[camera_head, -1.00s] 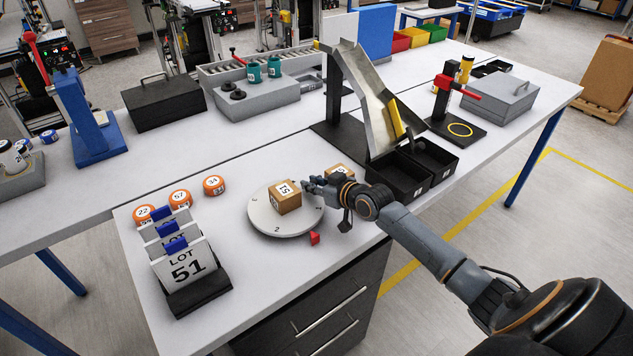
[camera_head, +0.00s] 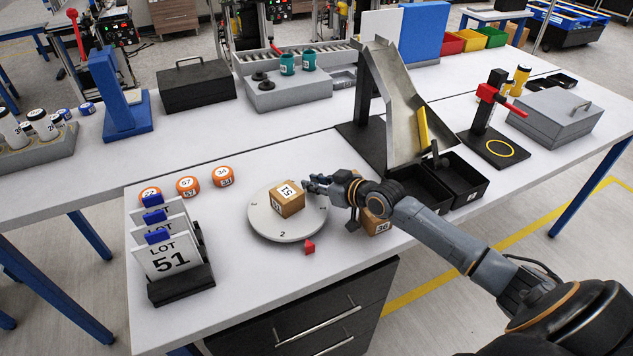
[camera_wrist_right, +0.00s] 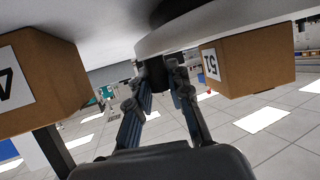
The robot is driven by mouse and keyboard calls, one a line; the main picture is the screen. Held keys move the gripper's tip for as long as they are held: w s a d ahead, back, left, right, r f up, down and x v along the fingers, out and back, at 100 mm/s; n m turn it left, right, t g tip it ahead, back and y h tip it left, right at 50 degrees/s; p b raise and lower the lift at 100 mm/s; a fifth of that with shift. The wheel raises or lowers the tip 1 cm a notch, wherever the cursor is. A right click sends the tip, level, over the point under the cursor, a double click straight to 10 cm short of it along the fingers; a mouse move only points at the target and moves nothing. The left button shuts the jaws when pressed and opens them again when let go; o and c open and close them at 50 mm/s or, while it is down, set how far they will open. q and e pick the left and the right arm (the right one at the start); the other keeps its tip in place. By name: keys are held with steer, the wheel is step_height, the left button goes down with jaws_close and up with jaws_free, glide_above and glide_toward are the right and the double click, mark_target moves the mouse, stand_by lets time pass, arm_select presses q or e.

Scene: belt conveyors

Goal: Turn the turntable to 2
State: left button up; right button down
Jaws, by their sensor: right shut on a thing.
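The round pale turntable (camera_head: 270,229) lies flat on the near table. Its mark 2 faces the table's front, just left of a small red pointer (camera_head: 309,247) beside the rim. A brown box labelled 15 (camera_head: 287,198) stands on the turntable and also shows in the right wrist view (camera_wrist_right: 245,65). My right gripper (camera_head: 317,185) is at the turntable's right rim, right of the box and apart from it. My left gripper is out of view.
The LOT 51 card rack (camera_head: 180,283) and several orange rolls (camera_head: 187,186) are to the left.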

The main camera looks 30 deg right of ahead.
stand_by(0.3)
steer(key=c, duration=1.2)
jaws_free()
steer(key=shift+s+d, duration=0.1)
steer(key=v, duration=1)
steer(key=shift+s, duration=0.25)
steer(key=shift+s+d+r, duration=0.2)
steer(key=shift+s+r, duration=0.2)
steer(key=shift+s, duration=0.1)
